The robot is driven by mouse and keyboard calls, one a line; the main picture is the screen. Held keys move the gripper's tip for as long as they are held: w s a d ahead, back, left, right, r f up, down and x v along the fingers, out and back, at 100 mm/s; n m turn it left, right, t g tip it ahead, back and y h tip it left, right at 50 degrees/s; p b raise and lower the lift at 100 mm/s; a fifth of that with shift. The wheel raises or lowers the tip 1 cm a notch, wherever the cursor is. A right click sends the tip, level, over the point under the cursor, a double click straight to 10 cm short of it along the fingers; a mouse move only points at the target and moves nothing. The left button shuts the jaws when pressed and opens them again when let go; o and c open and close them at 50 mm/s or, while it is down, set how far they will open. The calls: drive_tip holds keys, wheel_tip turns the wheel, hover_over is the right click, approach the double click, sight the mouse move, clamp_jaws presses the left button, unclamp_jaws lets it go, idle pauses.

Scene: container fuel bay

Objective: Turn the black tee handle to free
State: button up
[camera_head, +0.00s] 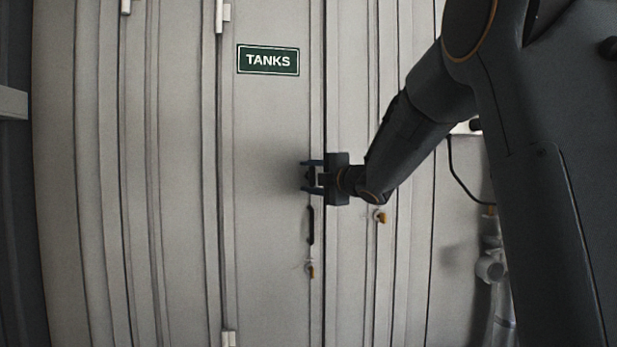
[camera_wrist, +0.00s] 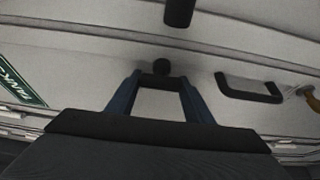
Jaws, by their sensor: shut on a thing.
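The black tee handle (camera_wrist: 160,81) is on the pale door marked TANKS. In the wrist view its dark bar spans between my two blue fingertips, with a round black part just beyond it. My gripper (camera_head: 308,177) reaches the door from the right in the head view, one finger above the other. It is shut on the tee handle, and in the wrist view the fingers (camera_wrist: 160,88) stand at either end of the bar. In the head view the handle is mostly hidden by the gripper, so its exact angle cannot be told there.
A black pull handle (camera_head: 311,225) is just below my gripper, with an orange-yellow latch or key (camera_head: 310,269) under it. Another orange-yellow one (camera_head: 380,216) is on the panel to the right. A green TANKS sign (camera_head: 268,60) is up left. Grey pipework (camera_head: 489,267) stands far right.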

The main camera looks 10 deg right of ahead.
drive_tip(key=o, duration=1)
drive_tip(key=shift+d+r, duration=0.15)
drive_tip(key=shift+d, duration=0.05)
drive_tip(key=shift+o, duration=0.2)
drive_tip(key=shift+a, duration=0.1)
drive_tip(key=b+v, duration=0.1)
drive_tip(key=v, duration=0.6)
drive_tip(key=shift+s, duration=0.4)
drive_tip(key=s+d+f+m+g+h, duration=0.1)
drive_tip(key=s+f+m+g+h, duration=0.15)
drive_tip(key=f+m, duration=0.45)
drive_tip(key=s+d+f+m+g+h, duration=0.2)
drive_tip(key=s+f+m+h, duration=0.15)
drive_tip(key=f, duration=0.75)
drive_tip(key=s+d+f+m+g+h, duration=0.15)
drive_tip(key=s+f+m, duration=0.25)
drive_tip(key=f, duration=0.4)
drive_tip(key=s+a+f+m+g, duration=0.2)
drive_tip(key=s+f, duration=0.3)
drive_tip(key=s, duration=0.4)
drive_tip(key=s+a+f+m+g, duration=0.2)
drive_tip(key=s+f+g, duration=0.3)
drive_tip(key=s, duration=0.4)
drive_tip(key=s+a+f+m+g, duration=0.3)
drive_tip(key=s+f, duration=0.3)
drive_tip(key=s, duration=0.3)
drive_tip(key=shift+m+g, duration=0.3)
drive_tip(key=shift+m, duration=0.35)
